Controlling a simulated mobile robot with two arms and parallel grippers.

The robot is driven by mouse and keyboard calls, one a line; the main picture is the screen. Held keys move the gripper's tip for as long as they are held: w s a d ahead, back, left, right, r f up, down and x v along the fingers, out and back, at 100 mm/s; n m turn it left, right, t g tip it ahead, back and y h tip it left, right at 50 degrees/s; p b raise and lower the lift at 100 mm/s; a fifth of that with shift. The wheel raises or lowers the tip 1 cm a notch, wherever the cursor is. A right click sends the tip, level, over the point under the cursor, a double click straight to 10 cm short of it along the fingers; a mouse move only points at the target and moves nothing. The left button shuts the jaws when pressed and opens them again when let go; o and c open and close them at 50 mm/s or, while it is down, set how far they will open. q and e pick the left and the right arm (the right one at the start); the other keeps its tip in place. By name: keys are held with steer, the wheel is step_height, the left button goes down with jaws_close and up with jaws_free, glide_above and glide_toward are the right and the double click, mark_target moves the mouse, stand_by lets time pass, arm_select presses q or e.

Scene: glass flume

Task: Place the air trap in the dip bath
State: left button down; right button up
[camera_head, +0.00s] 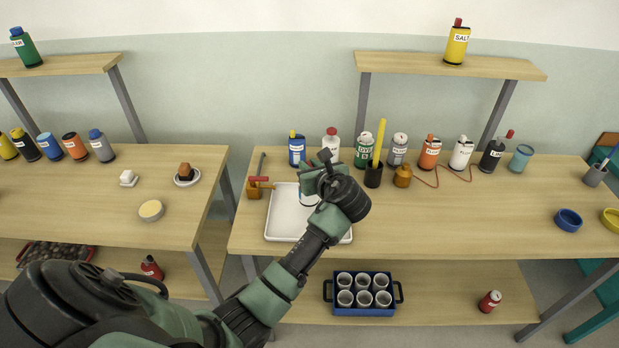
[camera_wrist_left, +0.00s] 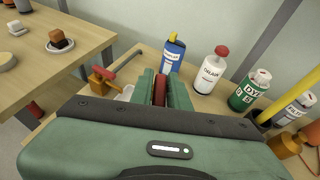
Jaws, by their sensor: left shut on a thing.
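My left gripper (camera_head: 322,172) reaches over the white tray on the middle table, which looks like the dip bath (camera_head: 279,225). In the left wrist view its green fingers (camera_wrist_left: 164,88) are shut on a dark red piece (camera_wrist_left: 160,90), probably part of the air trap. Most of the held thing is hidden by the gripper. A white shape with a dark curved edge (camera_head: 308,198) shows just under the gripper in the head view; I cannot tell whether it is the held thing. My right gripper is not in view.
An orange block with a red bar (camera_head: 256,187) stands left of the tray. Behind stand a blue bottle (camera_head: 297,150), a white bottle with red cap (camera_head: 331,143) and a green can (camera_head: 364,152). A dark cup with a yellow stick (camera_head: 374,173) stands to the right.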

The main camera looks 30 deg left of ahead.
arm_select(q)
step_height(320, 180, down, 4)
steer(key=shift+f, duration=0.15)
steer(key=c, duration=1.3)
jaws_free()
steer(key=shift+c, duration=0.2)
steer(key=b+v, duration=0.1)
steer(key=v, duration=1.1)
steer(key=shift+s, duration=0.1)
